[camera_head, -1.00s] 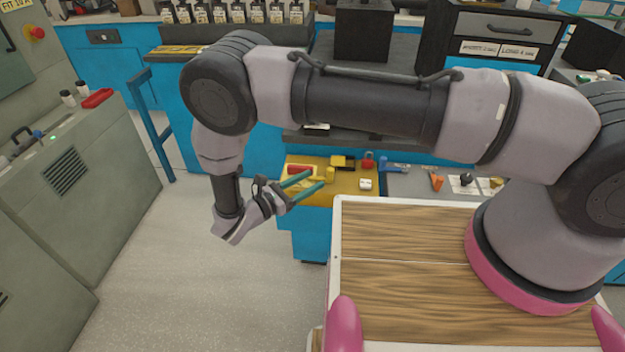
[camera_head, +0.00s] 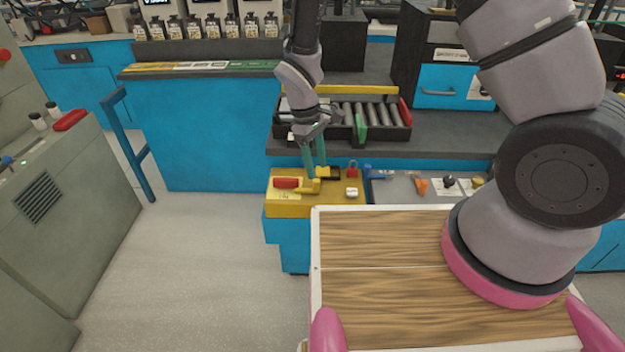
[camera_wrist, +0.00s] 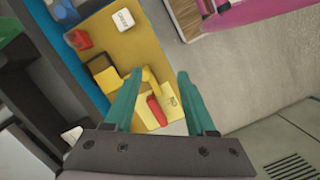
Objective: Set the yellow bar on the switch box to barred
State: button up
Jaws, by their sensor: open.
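My gripper (camera_head: 315,170) is open, with its teal fingers pointing down over the yellow-topped work surface (camera_head: 275,207). In the wrist view, my gripper (camera_wrist: 160,74) has an L-shaped yellow bar (camera_wrist: 150,84) between and just beyond its fingers, not gripped. The yellow bar (camera_head: 309,188) lies beside a red handle-like piece (camera_head: 287,183); that red piece (camera_wrist: 156,110) sits by a pale yellow label. A small black box with a yellow part (camera_wrist: 103,76) is near the bar. I cannot tell for sure which is the switch box. Contact is unclear.
A red padlock (camera_head: 352,169) and a white cube (camera_head: 351,192) are close on the same surface. Behind stands a rack of grey cylinders (camera_head: 372,114). A grey tray (camera_head: 395,190) with small parts is right. A grey cabinet (camera_head: 75,170) stands left, with free floor between.

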aim_at(316, 180)
jog(key=w+f+m, duration=0.1)
jog(key=f, duration=0.1)
jog(key=w+f+t+y, duration=0.1)
jog(key=f, duration=0.2)
jog(key=f+m+y, duration=0.1)
jog(key=f, duration=0.2)
jog(key=shift+w+d+m, duration=0.1)
jog(key=shift+w+m, duration=0.2)
jog(key=shift+w, duration=0.1)
grip_shut()
dwell(1.3)
